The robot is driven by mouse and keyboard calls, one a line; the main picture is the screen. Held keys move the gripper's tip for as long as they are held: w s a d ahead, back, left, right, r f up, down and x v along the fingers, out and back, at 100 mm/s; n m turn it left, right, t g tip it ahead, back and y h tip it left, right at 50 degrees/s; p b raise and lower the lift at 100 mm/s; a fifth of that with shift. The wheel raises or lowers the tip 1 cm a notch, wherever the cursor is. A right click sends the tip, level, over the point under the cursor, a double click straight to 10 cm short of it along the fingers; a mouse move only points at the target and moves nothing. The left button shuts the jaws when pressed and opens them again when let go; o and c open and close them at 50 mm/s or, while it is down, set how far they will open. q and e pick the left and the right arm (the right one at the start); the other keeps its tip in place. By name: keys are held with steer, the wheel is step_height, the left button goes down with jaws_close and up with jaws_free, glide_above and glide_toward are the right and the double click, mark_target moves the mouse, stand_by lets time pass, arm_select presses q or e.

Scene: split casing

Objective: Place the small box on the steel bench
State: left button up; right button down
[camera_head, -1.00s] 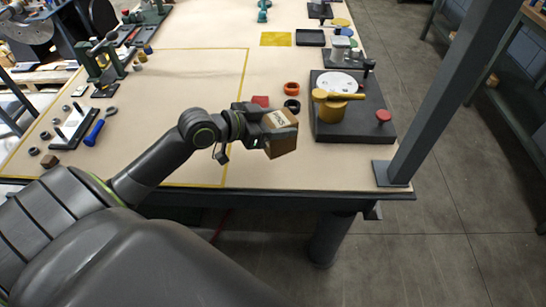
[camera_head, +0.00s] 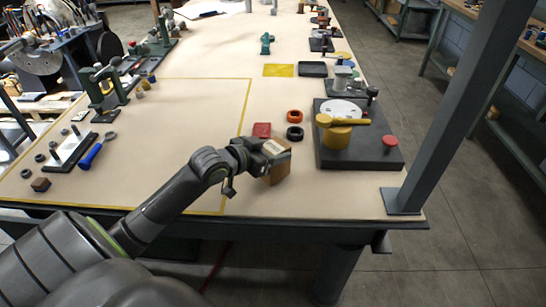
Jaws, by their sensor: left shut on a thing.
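The small box (camera_head: 277,164) is brown with a pale label on top. My left gripper (camera_head: 266,156) is shut on it at its left side. The box is at the near part of the bench (camera_head: 185,125), left of the dark base plate; I cannot tell whether it touches the surface. The bench has a pale tan top and dark edges. My right gripper is not in view.
A dark base plate with yellow and red parts (camera_head: 390,142) is right of the box. A red block (camera_head: 262,130), an orange ring (camera_head: 295,116) and a black ring (camera_head: 295,133) lie just behind it. A grey post (camera_head: 440,110) rises at the right corner. The yellow-taped area is mostly clear.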

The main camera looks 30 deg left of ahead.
arm_select(q)
steer(key=shift+f, duration=0.75)
steer(key=o, duration=1.2)
steer(key=shift+f, duration=0.15)
steer(key=p+v, duration=0.3)
steer(key=v, duration=0.9)
